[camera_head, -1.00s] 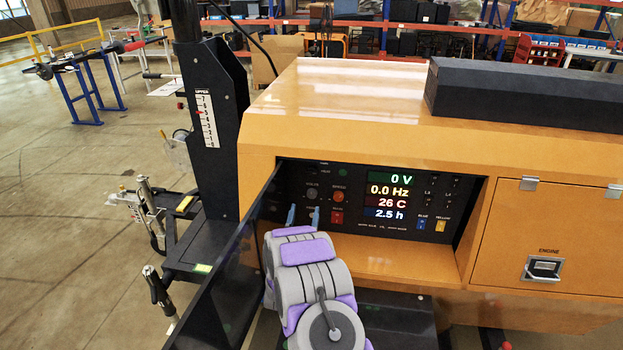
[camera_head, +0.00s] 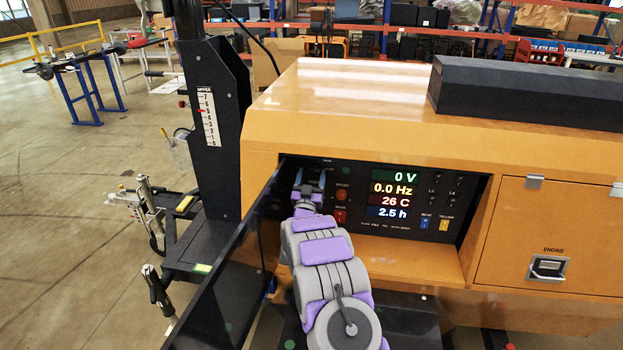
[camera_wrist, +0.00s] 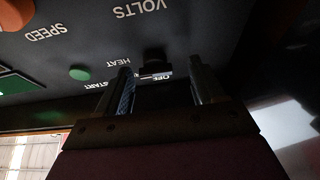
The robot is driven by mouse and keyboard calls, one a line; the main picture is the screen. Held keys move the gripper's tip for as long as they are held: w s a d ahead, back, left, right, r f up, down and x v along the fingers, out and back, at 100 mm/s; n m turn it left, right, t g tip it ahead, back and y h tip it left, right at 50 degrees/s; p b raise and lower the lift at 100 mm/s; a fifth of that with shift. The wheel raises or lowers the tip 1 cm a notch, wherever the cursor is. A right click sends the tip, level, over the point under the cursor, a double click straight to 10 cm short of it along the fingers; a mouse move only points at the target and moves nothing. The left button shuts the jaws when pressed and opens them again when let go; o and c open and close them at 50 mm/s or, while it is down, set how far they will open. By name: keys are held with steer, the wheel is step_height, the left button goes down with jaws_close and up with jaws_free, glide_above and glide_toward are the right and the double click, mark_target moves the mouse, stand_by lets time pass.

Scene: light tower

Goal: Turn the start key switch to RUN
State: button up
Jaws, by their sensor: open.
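The start key switch (camera_wrist: 156,62) is a small dark knob on the black control panel in the wrist view. My gripper (camera_wrist: 163,74) is open, with one finger on each side of the switch. I cannot tell whether either finger touches it. In the head view my gripper (camera_head: 310,182) is at the upper left of the control panel (camera_head: 358,222), and I cannot make out the switch there.
A green button (camera_wrist: 80,73) sits beside the switch in the wrist view. The lit display (camera_head: 394,195) reads 0 V and 0.0 Hz. An open dark panel door (camera_head: 225,275) stands close left of my arm. A yellow ledge (camera_head: 400,258) lies below the panel.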

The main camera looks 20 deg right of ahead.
steer(key=shift+d, duration=0.2)
steer(key=shift+d, duration=0.15)
steer(key=shift+c, duration=0.2)
steer(key=shift+d, duration=0.2)
steer(key=shift+c, duration=1.4)
steer(key=shift+a, duration=0.2)
steer(key=c, duration=0.7)
steer(key=shift+c, duration=0.2)
